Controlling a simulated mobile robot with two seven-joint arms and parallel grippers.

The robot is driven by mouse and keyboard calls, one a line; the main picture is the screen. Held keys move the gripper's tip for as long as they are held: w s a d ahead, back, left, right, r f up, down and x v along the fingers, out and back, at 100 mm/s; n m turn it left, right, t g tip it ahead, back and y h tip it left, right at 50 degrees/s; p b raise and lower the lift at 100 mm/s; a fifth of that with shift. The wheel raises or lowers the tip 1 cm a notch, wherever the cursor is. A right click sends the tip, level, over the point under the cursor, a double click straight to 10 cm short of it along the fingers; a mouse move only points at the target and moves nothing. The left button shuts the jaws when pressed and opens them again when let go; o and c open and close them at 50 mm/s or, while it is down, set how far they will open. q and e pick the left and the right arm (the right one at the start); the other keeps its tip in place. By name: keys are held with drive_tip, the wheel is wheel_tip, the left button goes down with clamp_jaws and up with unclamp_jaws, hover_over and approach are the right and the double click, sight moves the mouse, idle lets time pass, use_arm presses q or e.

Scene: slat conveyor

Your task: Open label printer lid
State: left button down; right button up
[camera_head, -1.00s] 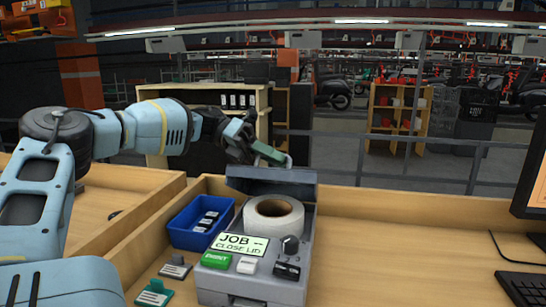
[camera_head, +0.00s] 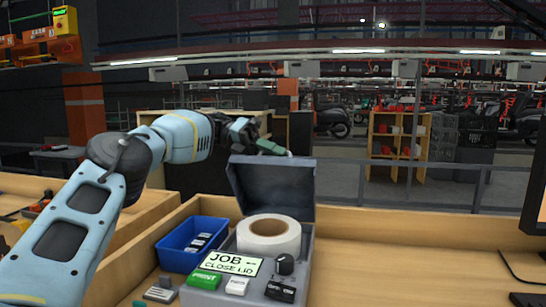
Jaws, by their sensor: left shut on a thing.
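The label printer (camera_head: 248,268) is a grey box in the middle front with a white label roll (camera_head: 269,237) inside. Its dark grey lid (camera_head: 272,190) stands raised at the back edge, with its inner face toward me. My right gripper is not in view.
A blue bin (camera_head: 190,243) with dark pieces stands left of the printer. A green PRINT button (camera_head: 204,279), a white button (camera_head: 236,286) and a black knob (camera_head: 285,264) are on the printer front. The wooden bench (camera_head: 390,250) to the right is mostly clear.

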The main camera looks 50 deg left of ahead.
use_arm(q)
drive_tip(key=shift+w+a+r+p, duration=0.2)
drive_tip(key=shift+w+a+p, duration=0.3)
drive_tip(key=shift+p, duration=0.1)
drive_tip(key=shift+w+a, duration=0.1)
drive_tip(key=shift+w, duration=0.05)
drive_tip(key=shift+p, duration=0.3)
drive_tip(key=shift+f, duration=0.1)
drive_tip(key=c, duration=1.5)
unclamp_jaws()
